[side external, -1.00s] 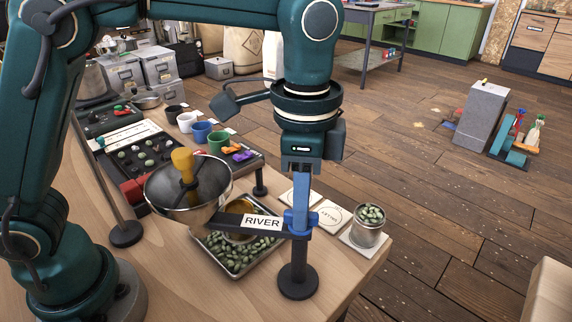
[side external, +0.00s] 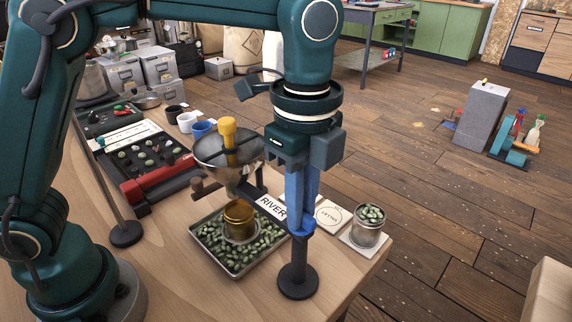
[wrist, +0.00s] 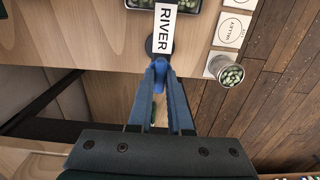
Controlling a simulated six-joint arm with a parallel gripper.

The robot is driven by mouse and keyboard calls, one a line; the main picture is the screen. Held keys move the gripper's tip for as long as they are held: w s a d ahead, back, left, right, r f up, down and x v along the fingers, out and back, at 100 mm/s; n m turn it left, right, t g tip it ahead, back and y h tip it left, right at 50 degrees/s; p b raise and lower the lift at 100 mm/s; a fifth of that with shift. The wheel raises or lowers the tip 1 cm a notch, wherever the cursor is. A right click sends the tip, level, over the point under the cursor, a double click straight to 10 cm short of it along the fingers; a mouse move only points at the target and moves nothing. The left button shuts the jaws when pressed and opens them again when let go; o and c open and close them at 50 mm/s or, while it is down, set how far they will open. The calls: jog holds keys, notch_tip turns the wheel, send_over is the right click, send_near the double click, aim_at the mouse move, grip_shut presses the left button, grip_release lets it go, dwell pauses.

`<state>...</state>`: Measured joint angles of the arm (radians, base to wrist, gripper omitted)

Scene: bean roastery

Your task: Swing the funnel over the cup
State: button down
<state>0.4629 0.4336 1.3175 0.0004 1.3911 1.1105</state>
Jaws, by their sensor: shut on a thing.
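The arm turns on a black post (side external: 297,265). The brass cup (side external: 239,218) stands upright in a tray of green beans. The funnel appears just above the cup in the side view; exact alignment cannot be told. My gripper (side external: 300,226) is shut on the blue handle (wrist: 160,66) at the post end of the arm. The funnel is outside the wrist view.
The bean tray (side external: 235,274) lies under the swing arm. A tin of beans (side external: 368,228) stands on a card near the table's right edge. A dark sorting panel (side external: 145,165) and small cups, including a blue cup (side external: 202,130), are behind left.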

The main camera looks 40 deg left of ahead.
jog(key=shift+r, duration=0.1)
dwell(0.3)
jog(key=c, duration=0.8)
grip_release()
jog(key=shift+c, duration=0.2)
jog(key=shift+r, duration=2.55)
